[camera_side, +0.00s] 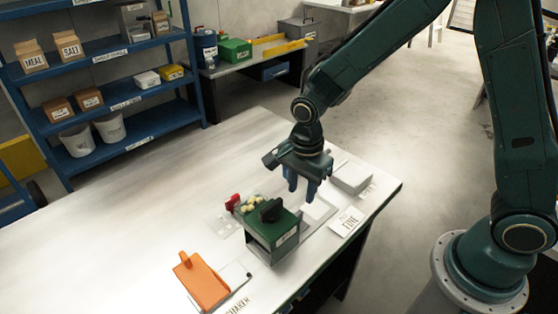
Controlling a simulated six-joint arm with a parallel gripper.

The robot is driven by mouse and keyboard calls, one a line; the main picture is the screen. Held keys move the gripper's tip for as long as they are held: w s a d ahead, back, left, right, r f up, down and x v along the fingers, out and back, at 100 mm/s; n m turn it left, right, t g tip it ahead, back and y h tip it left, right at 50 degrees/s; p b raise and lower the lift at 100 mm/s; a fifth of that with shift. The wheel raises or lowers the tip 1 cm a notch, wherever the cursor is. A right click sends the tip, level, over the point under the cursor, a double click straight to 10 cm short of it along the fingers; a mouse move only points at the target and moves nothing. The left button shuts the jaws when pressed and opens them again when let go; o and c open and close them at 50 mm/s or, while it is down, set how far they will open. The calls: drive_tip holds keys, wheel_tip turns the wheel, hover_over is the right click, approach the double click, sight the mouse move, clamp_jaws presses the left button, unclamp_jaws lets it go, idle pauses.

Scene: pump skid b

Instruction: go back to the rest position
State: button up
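My gripper (301,194) hangs over the table (130,215), its blue fingers pointing down. A gap shows between the fingers, and I see nothing held in it. It is above and behind a green-topped grey unit with a black knob (273,222). The fingertips look clear of that unit, though the exact height is hard to tell.
A red part (232,202) and small yellowish pieces (250,203) sit beside the green unit. An orange piece (201,281) lies at the front. The table's left is clear; blue shelves (125,98) stand behind.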

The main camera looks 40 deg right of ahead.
drive_tip(key=s+d+r+n+t, duration=0.2)
drive_tip(key=s+d+r+n, duration=0.3)
drive_tip(key=r, duration=0.4)
drive_tip(key=s+d+r+n+t, duration=0.2)
drive_tip(key=s+r+n, duration=0.45)
drive_tip(key=r, duration=0.25)
drive_tip(key=s+d+r+n+t, duration=0.1)
drive_tip(key=s+d+r+n, duration=0.1)
drive_tip(key=s+n, duration=0.3)
drive_tip(key=shift+s+r+n, duration=0.35)
drive_tip(key=shift+s+r, duration=0.2)
drive_tip(key=shift+s, duration=0.7)
